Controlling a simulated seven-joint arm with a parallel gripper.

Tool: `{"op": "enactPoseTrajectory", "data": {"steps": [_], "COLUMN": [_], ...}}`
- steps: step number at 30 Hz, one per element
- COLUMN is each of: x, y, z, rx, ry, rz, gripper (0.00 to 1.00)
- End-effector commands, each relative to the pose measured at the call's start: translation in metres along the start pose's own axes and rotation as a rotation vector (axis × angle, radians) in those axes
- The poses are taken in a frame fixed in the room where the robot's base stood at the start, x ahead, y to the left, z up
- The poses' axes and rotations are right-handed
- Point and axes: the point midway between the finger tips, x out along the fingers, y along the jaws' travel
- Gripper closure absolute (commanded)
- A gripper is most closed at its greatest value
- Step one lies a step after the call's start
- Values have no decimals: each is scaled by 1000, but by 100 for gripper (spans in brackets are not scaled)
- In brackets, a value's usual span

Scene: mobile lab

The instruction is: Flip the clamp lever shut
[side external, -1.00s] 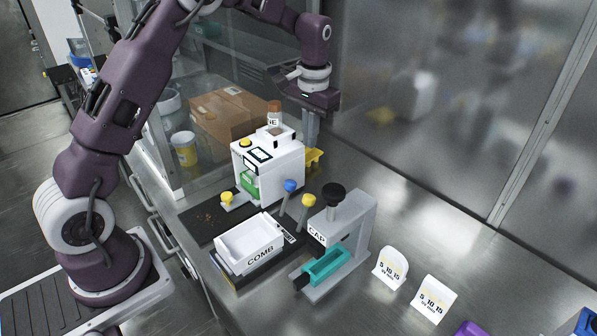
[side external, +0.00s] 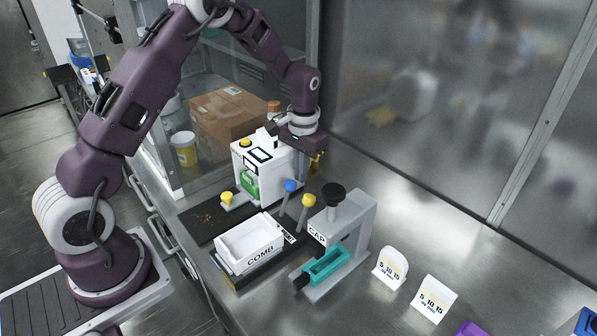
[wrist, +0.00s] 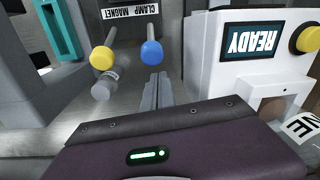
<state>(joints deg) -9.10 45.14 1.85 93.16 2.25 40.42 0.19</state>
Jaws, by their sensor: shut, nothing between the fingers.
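Two levers stand between the white instrument and the grey cap press. One has a blue knob (side external: 291,186), the other a yellow knob (side external: 309,200). Both lean towards the upper side of the picture. In the wrist view the blue knob (wrist: 151,53) and yellow knob (wrist: 103,57) are near a plate (wrist: 131,12) reading CLAMP MAGNET; which word belongs to which lever is not certain. My gripper (side external: 303,187) is shut and empty, fingers pointing down beside the white instrument. In the wrist view its fingers (wrist: 157,88) are close to the blue knob; contact cannot be told.
The white instrument (side external: 252,170) with a READY screen (wrist: 252,39) stands close beside my gripper. The grey press (side external: 362,225) holds a teal tray (side external: 326,265). Two white cards (side external: 391,267) stand right.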

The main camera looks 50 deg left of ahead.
Motion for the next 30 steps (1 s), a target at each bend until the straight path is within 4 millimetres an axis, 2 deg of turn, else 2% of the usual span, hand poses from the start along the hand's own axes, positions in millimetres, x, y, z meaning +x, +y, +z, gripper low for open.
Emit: {"op": "enactPoseTrajectory", "data": {"steps": [5, 20, 30], "x": [-4, -6, -17], "y": [0, -1, -5], "z": [10, 14, 39], "rx": [0, 0, -1], "ry": [1, 0, -1], "rz": [0, 0, 0], "gripper": [100, 100, 100]}}
